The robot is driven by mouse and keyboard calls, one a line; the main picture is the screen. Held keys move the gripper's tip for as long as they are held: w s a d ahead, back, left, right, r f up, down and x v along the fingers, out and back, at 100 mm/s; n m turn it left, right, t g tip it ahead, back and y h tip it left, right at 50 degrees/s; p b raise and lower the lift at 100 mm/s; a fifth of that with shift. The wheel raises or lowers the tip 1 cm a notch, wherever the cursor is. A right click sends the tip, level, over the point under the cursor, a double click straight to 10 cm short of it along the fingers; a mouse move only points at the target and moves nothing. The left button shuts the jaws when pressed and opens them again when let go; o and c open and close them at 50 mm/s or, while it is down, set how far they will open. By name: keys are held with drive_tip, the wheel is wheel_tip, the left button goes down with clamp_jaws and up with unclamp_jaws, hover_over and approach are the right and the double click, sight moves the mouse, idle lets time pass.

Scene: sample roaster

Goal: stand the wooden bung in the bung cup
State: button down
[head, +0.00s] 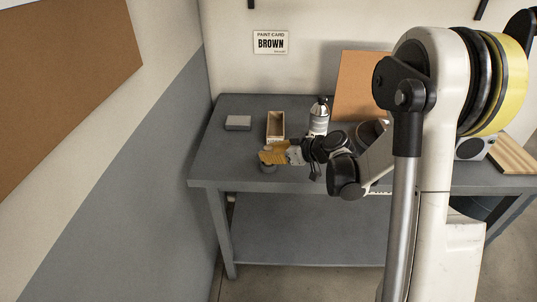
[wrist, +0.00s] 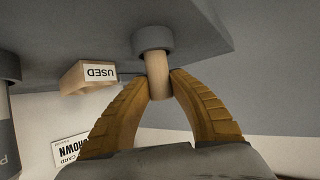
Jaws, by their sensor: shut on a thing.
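The wooden bung (wrist: 157,85) is a pale cylinder between my gripper's ridged yellow-brown fingers (wrist: 158,80) in the wrist view, which looks upside down. My gripper is shut on it. The bung cup (wrist: 152,38) is a small grey round cup on the grey table. One end of the bung is at the cup's mouth and appears to be inside it; how deep it sits is hidden. The bung looks roughly upright. In the head view my gripper (head: 273,156) is just above the cup (head: 267,168), near the table's front left, and covers the bung.
A wooden box (wrist: 98,72) labelled USED stands behind the cup, also in the head view (head: 275,138). A grey block (head: 238,122) lies to its left. A bottle (head: 319,116) with a dark top stands to its right. The table (head: 215,165) is bare at front left.

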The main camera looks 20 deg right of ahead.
drive_tip(key=c, duration=1.3)
unclamp_jaws()
drive_tip(key=shift+o, duration=0.2)
drive_tip(key=shift+d+r, duration=0.1)
drive_tip(key=shift+r, duration=0.05)
drive_tip(key=p+v, duration=0.4)
drive_tip(key=v, duration=0.8)
drive_tip(key=s+a+r+m+h, duration=0.2)
drive_tip(key=s, duration=0.5)
drive_tip(key=s+a+r+m+g+h, duration=0.1)
drive_tip(key=s+a+r+m+h, duration=0.1)
drive_tip(key=s, duration=0.5)
drive_tip(key=s+a+r+m+g+h, duration=0.1)
drive_tip(key=s+a+r+m+h, duration=0.1)
drive_tip(key=s, duration=0.5)
drive_tip(key=shift+s+a+r+m+h, duration=0.35)
drive_tip(key=shift+r+m+h, duration=0.15)
drive_tip(key=shift+m+h, duration=0.3)
